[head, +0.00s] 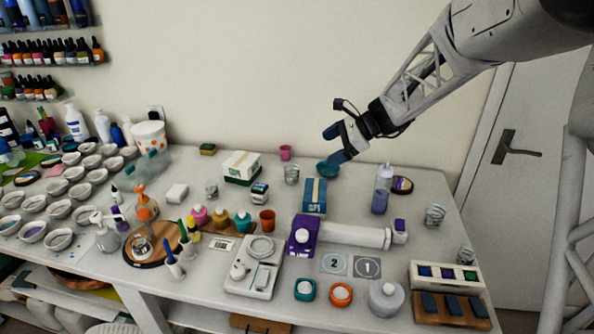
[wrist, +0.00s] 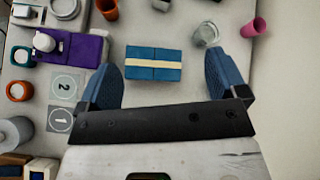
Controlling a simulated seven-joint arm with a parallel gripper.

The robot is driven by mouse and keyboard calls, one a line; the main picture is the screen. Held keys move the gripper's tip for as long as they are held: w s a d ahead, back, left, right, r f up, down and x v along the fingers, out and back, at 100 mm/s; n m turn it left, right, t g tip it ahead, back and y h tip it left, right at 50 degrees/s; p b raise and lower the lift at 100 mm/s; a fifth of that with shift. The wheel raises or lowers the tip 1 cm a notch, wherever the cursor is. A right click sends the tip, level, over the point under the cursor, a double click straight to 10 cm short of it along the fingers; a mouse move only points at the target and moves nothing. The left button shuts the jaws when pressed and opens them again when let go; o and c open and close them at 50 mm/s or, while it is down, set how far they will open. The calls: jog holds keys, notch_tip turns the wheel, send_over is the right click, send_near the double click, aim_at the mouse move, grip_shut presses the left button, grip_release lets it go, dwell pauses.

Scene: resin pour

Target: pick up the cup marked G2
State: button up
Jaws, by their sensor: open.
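I cannot read a G2 mark on any cup. Clear cups stand on the table: one at the back middle (head: 291,173), one at the right (head: 434,215), one at the right edge (head: 465,253) and a small one left of middle (head: 212,190). In the wrist view a clear cup (wrist: 206,34) shows beyond my right-hand fingertip. My gripper (head: 335,145) is open and empty, above the back of the table. In the wrist view its fingers (wrist: 158,66) stand wide apart, with the blue box (wrist: 153,52) seen between them.
A pink cup (head: 286,152) and an orange cup (head: 267,219) stand nearby. A purple device with a white cylinder (head: 345,234) lies in front of the blue box. A bottle (head: 381,188) stands to the right. White bowls crowd the left.

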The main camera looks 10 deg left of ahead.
jog(key=w+a+f+m+y, duration=0.3)
jog(key=w+a+f, duration=0.3)
jog(key=w, duration=0.6)
jog(key=shift+a+f+m+t, duration=0.35)
jog(key=shift+a+m, duration=0.35)
jog(key=shift+m, duration=0.2)
jog(key=shift+w+f, duration=0.1)
send_near(292, 174)
jog(key=w+a, duration=0.1)
jog(key=w+a+f, duration=0.1)
jog(key=a, duration=0.1)
jog(key=shift+w+f, duration=0.2)
jog(key=shift+w, duration=0.2)
jog(key=shift+a+f, duration=0.15)
jog(key=shift+a, duration=0.4)
jog(key=shift+a, duration=0.1)
jog(key=shift+x, duration=3.05)
